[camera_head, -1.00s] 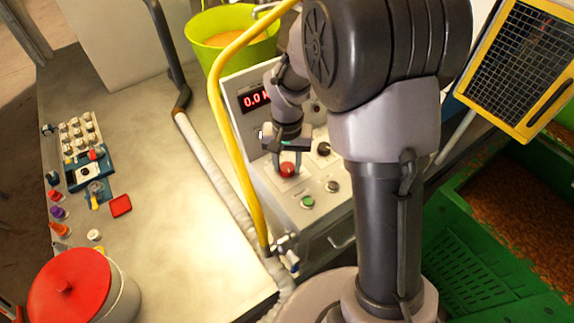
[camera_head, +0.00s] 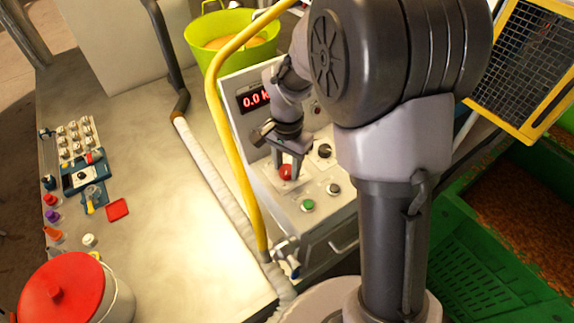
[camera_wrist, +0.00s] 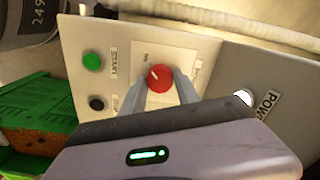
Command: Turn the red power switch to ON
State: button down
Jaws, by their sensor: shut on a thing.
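The red power switch (camera_head: 285,172) is a round red knob on the sloped front of the grey control box (camera_head: 262,165). In the wrist view the red knob (camera_wrist: 159,77) shows a short white mark toward its upper left; the lettering around it is too small to read surely. My gripper (camera_head: 287,166) is shut on the knob, with one finger on either side. In the wrist view my gripper's fingers (camera_wrist: 160,84) reach in from below and cover part of the plate around the knob.
Near the knob are a green button (camera_head: 307,205) and black knobs (camera_head: 333,189). A red display (camera_head: 255,98) reads about 0.0. A yellow hose (camera_head: 233,140) arches past the box's left side. A green crate (camera_head: 480,250) stands at right.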

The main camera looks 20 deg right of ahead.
aim_at(287, 169)
dwell(0.3)
jog(key=c, duration=0.9)
grip_release()
notch_tip(287, 169, up, 18)
jog(key=p, duration=0.5)
jog(key=shift+f, duration=0.25)
